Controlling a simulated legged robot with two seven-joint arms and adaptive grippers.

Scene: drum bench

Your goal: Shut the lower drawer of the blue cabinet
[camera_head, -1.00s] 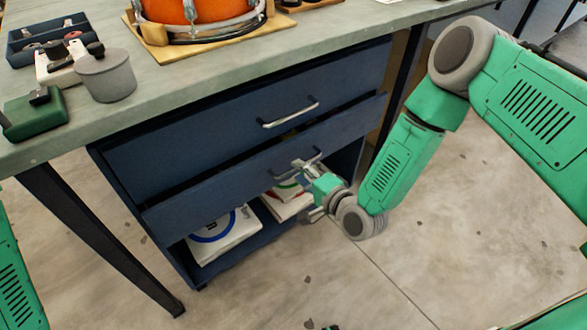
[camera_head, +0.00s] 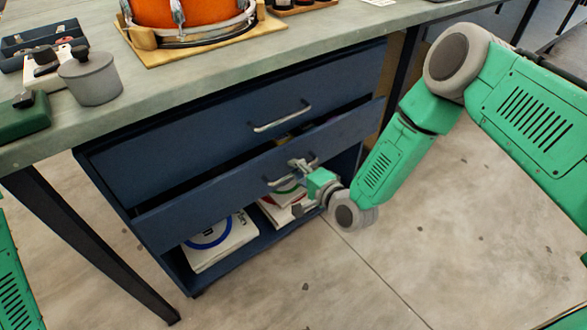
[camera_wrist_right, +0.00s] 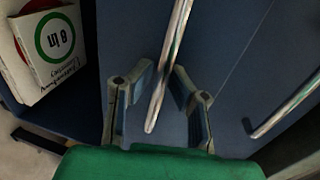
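The blue cabinet (camera_head: 105,178) stands under the bench. Its lower drawer (camera_head: 218,197) is partly pulled out, with a dark gap behind its front and something pale and yellowish just visible inside. The drawer's metal handle (camera_head: 277,183) is at my right gripper (camera_head: 301,169). In the right wrist view the handle bar (camera_wrist_right: 166,70) passes between the two fingers of the right gripper (camera_wrist_right: 160,98), which stand apart with room on both sides of the bar. My left gripper is out of view; only a green part of my left arm shows at the left edge.
The upper drawer (camera_head: 215,137) has its own handle (camera_head: 281,117) and looks shut. Boxes (camera_head: 222,243) lie on the open shelf below. A bench leg (camera_head: 95,250) stands at left. The bench top (camera_head: 180,78) carries a drum (camera_head: 190,14) and a grey pot (camera_head: 92,80). The floor at right is clear.

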